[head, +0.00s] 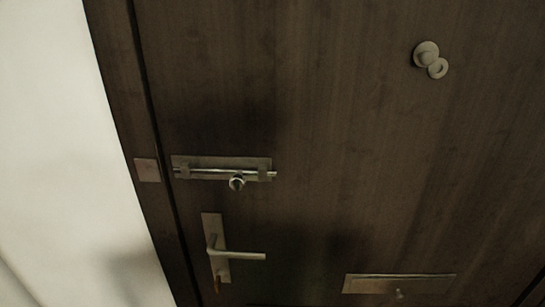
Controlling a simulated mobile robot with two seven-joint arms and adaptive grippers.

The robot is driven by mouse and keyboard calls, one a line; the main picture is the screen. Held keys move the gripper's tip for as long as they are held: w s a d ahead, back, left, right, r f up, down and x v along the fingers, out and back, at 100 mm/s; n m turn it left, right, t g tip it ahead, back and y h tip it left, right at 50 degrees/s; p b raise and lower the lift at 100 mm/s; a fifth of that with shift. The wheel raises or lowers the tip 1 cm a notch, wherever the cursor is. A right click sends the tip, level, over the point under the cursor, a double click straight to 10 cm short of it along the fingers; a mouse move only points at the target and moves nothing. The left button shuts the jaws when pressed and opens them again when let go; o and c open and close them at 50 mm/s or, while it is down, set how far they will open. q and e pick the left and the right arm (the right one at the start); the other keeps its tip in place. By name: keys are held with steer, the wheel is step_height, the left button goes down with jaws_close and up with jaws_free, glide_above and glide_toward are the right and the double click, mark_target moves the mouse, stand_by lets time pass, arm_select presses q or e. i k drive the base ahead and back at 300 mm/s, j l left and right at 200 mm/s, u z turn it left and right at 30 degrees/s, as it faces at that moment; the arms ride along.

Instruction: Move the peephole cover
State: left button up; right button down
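The peephole (426,51) is a round metal disc high on the right part of the dark wooden door (330,110). Its cover (438,68) is a small round piece at the lower right of the disc, overlapping its edge. Whether the cover hides the peephole's lens is too small to tell. Neither of my grippers is in the head view, and nothing touches the cover.
A slide bolt (222,170) with a knob sits at the door's left side, above a lever handle (235,254) on a plate. A mail slot (398,284) is low on the right. A white wall (55,150) is at left.

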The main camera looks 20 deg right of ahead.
mark_target(425, 54)
steer(key=z, duration=1.2)
